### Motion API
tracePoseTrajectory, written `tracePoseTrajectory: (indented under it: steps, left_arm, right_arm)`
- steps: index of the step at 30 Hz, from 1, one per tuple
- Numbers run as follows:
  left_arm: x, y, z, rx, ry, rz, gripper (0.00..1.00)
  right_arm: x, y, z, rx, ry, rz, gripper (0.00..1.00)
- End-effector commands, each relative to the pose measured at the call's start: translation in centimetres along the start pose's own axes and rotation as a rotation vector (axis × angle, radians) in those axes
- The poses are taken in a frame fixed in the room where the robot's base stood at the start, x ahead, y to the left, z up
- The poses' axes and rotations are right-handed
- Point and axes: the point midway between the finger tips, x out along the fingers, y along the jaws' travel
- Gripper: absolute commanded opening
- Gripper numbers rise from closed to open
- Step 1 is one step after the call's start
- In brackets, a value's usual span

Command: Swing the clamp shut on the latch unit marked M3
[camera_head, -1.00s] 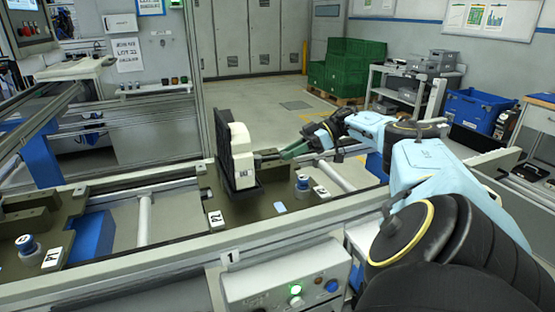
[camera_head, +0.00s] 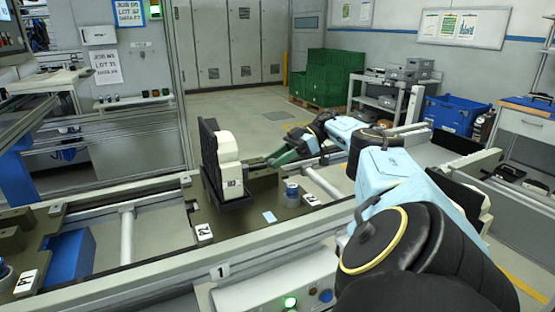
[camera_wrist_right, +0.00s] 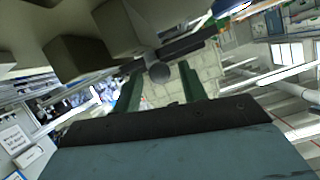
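The latch unit (camera_head: 228,150) is a white block on an upright black plate, left of centre in the head view. Its small label seems to end in 3; the first character is unclear. A grey clamp bar (camera_head: 254,163) sticks out of its right side. My right gripper (camera_head: 275,160), with green fingers, is at the outer end of this bar. In the right wrist view my right gripper (camera_wrist_right: 160,88) has its fingers apart, with the bar's round grey end (camera_wrist_right: 159,72) showing between them and a gap on each side. My left gripper is not in view.
A metal rail (camera_head: 290,238) runs along the near side. Another white-and-black unit (camera_head: 470,195) is at the right.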

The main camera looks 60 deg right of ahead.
Motion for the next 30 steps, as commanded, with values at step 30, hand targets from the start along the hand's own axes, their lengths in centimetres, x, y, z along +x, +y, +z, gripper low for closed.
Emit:
tracePoseTrajectory:
  steps: [30]
  left_arm:
    - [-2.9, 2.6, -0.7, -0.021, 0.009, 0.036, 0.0]
  right_arm:
    - [-3.7, -1.9, -9.1, -0.001, 0.0, 0.0, 0.45]
